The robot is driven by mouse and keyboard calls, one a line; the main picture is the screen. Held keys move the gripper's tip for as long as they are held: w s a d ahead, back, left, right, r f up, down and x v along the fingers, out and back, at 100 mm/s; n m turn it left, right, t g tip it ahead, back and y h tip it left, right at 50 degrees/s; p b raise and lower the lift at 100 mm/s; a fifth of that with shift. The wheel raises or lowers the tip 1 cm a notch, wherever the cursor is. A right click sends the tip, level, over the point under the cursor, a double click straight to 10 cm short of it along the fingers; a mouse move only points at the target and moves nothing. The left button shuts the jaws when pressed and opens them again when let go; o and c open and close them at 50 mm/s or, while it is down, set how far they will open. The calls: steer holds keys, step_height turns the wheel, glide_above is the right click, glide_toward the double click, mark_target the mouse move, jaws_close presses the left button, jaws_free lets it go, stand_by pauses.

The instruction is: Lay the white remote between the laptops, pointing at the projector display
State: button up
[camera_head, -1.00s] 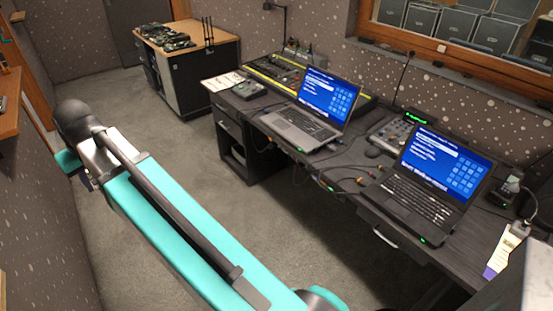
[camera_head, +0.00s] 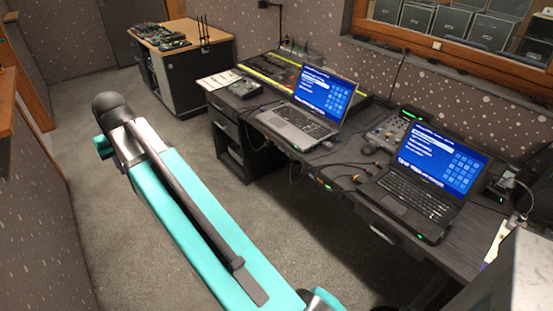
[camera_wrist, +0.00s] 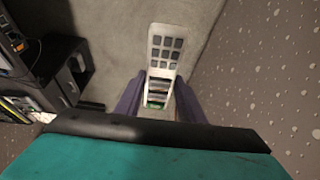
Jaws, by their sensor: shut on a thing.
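In the wrist view, a white remote (camera_wrist: 163,52) with grey buttons sits between the fingers of my gripper (camera_wrist: 159,78), which is shut on it. The remote is held above the grey carpet, well away from the desk top. Two open laptops with blue screens stand on the dark desk in the head view: a silver one (camera_head: 300,122) at left and a black one (camera_head: 410,198) at right. Between them are cables and a small strip of desk. My gripper and the remote are not visible in the head view. I cannot pick out a projector display.
The dark desk (camera_head: 345,172) also bears a control console (camera_head: 290,75), a grey mixer device (camera_head: 385,135) and papers (camera_head: 222,80). A cabinet (camera_head: 180,75) with gear stands farther back. Open carpet (camera_head: 190,145) lies in front of the desk. A wall is close at left.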

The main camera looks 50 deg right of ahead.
steer(key=s+d+f+m+g+h+b, duration=0.1)
steer(key=s+d+f+m, duration=0.3)
steer(key=d, duration=0.8)
steer(key=s+d+f+m+h+b, duration=0.1)
steer(key=s+d+f+m, duration=0.15)
steer(key=s+d, duration=0.75)
steer(key=s+d+f+m+g+h+b, duration=0.1)
steer(key=s+d+f+m, duration=0.2)
steer(key=d, duration=1.2)
steer(key=s+d+f+m+g, duration=0.1)
steer(key=s+d+f+m, duration=0.2)
steer(key=s+d, duration=0.3)
steer(key=s+d+f+m+g+b, duration=0.1)
steer(key=s+d+f+m, duration=0.2)
steer(key=s+d, duration=0.4)
steer(key=s+d+f+m+g, duration=0.1)
steer(key=s+d+f+m, duration=0.2)
steer(key=s, duration=1.6)
steer(key=shift+d+f+g+b, duration=0.1)
steer(key=shift+d+f+b, duration=0.1)
steer(key=shift+d, duration=0.4)
steer(key=shift+d+f+g+b, duration=0.1)
steer(key=shift+d+f, duration=0.15)
steer(key=shift+d, duration=0.4)
steer(key=shift+d+f+g+b, duration=0.1)
steer(key=shift+d+f, duration=0.1)
steer(key=shift+d, duration=0.4)
steer(key=shift+w, duration=0.1)
